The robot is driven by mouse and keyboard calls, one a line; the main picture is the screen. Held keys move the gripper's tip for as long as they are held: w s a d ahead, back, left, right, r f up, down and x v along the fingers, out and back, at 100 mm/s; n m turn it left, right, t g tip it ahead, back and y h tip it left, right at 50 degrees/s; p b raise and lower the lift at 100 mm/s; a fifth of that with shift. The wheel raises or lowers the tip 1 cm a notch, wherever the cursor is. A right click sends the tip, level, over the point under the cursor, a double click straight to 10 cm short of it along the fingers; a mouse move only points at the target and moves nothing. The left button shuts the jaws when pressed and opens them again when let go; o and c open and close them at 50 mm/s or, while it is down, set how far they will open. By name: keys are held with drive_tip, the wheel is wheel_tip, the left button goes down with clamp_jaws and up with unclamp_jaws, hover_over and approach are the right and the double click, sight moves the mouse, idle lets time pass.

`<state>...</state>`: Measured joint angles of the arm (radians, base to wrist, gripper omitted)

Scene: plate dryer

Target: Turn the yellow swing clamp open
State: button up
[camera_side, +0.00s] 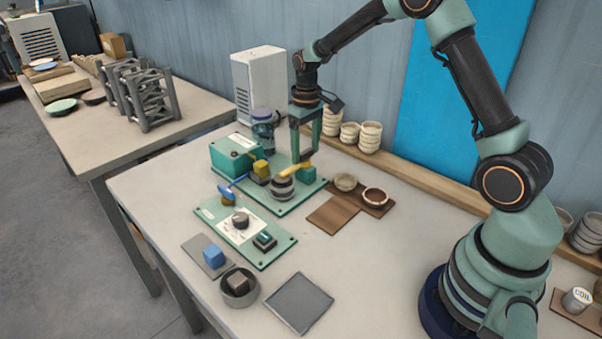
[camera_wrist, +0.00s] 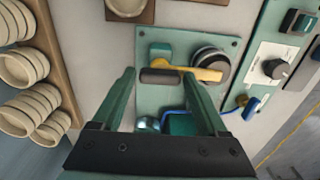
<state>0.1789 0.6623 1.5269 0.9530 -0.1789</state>
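The yellow swing clamp (camera_side: 290,171) sits on a green base plate (camera_side: 302,196). Its yellow arm reaches over a dark round stacked part (camera_side: 282,188). In the wrist view the yellow arm (camera_wrist: 207,74) lies over the round part (camera_wrist: 211,60), and a dark grip-like piece (camera_wrist: 160,76) is at its left end. My gripper (camera_side: 303,158) points down at the clamp's right end. In the wrist view my gripper (camera_wrist: 159,74) is open, with its fingers on either side of the dark piece. I cannot tell whether they touch it.
A green box (camera_side: 232,153) stands left of the clamp. In front is a control panel (camera_side: 218,212) with a blue lever (camera_side: 232,187), a knob (camera_side: 240,219) and a button (camera_side: 265,240). Bowls on a brown board (camera_side: 377,207) stand right. Stacked cups (camera_side: 370,137) line the back.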

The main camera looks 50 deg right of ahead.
clamp_jaws()
drive_tip(key=n, duration=0.4)
drive_tip(key=shift+n, duration=0.4)
drive_tip(key=n, duration=0.4)
drive_tip(key=shift+n, duration=0.3)
drive_tip(key=n, duration=0.4)
drive_tip(key=shift+r+n, duration=0.1)
drive_tip(key=shift+n, duration=2.1)
